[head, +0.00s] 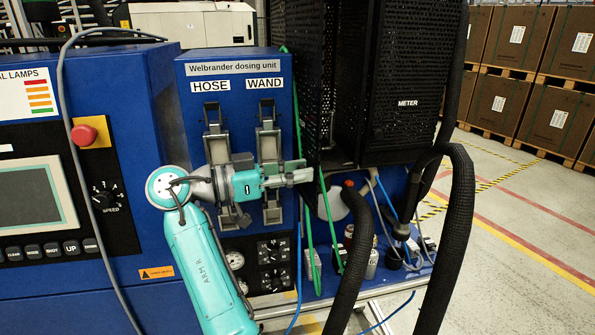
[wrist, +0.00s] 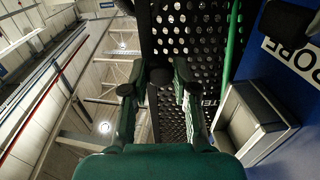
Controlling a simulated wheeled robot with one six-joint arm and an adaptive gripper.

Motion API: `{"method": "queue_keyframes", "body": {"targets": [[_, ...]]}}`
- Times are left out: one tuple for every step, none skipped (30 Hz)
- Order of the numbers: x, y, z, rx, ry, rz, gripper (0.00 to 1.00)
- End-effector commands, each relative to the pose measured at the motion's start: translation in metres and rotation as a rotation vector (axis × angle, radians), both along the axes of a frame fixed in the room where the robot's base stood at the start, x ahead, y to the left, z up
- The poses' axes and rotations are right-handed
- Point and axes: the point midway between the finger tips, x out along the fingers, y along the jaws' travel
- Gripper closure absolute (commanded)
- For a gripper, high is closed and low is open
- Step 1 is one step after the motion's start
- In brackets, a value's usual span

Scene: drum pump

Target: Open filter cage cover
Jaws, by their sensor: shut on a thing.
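The filter cage (head: 398,75) is a tall black perforated box marked METER, right of the blue dosing unit. A perforated panel (head: 300,75), seemingly its cover, stands at its left side, with a dark upright edge between them. My gripper (head: 308,175) points right, its fingertips near the panel's lower part. In the wrist view my gripper (wrist: 160,82) has its two fingers close around a small dark knob-like piece (wrist: 160,76) in front of the perforated metal (wrist: 190,25). The fingers are shut on it. How the piece joins the cover is hidden.
The blue dosing unit (head: 190,75) has HOSE and WAND holders behind my wrist. Thick black hoses (head: 455,230) loop in front of the cage base. Green and blue lines and small fittings crowd below. Floor to the right is open, before pallets of boxes (head: 500,105).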

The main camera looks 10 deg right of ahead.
Motion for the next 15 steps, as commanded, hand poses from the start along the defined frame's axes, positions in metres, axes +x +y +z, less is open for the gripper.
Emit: {"method": "queue_keyframes", "body": {"targets": [[0.0003, -0.0001, -0.0012, 0.002, 0.002, -0.006, 1.0], [0.0003, 0.0, -0.0013, 0.001, 0.002, -0.008, 1.0], [0.0003, 0.0, -0.0013, 0.002, 0.002, -0.01, 1.0], [0.0003, 0.0, -0.0014, 0.002, 0.002, -0.011, 1.0], [0.0003, 0.0, -0.0014, 0.002, 0.002, -0.011, 1.0], [0.0003, 0.0001, -0.0015, 0.002, 0.002, -0.012, 1.0], [0.0003, 0.0001, -0.0015, 0.002, 0.002, -0.012, 1.0], [0.0003, 0.0001, -0.0016, 0.002, 0.002, -0.012, 1.0], [0.0003, 0.0001, -0.0016, 0.002, 0.002, -0.011, 1.0], [0.0003, 0.0001, -0.0016, 0.002, 0.002, -0.011, 1.0], [0.0003, 0.0001, -0.0016, 0.002, 0.002, -0.011, 1.0], [0.0003, 0.0001, -0.0017, 0.002, 0.002, -0.011, 1.0], [0.0003, 0.0001, -0.0017, 0.002, 0.002, -0.011, 1.0], [0.0003, 0.0002, -0.0017, 0.001, 0.003, -0.01, 0.7], [0.0003, 0.0002, -0.0017, 0.002, 0.002, -0.01, 0.62]]}}
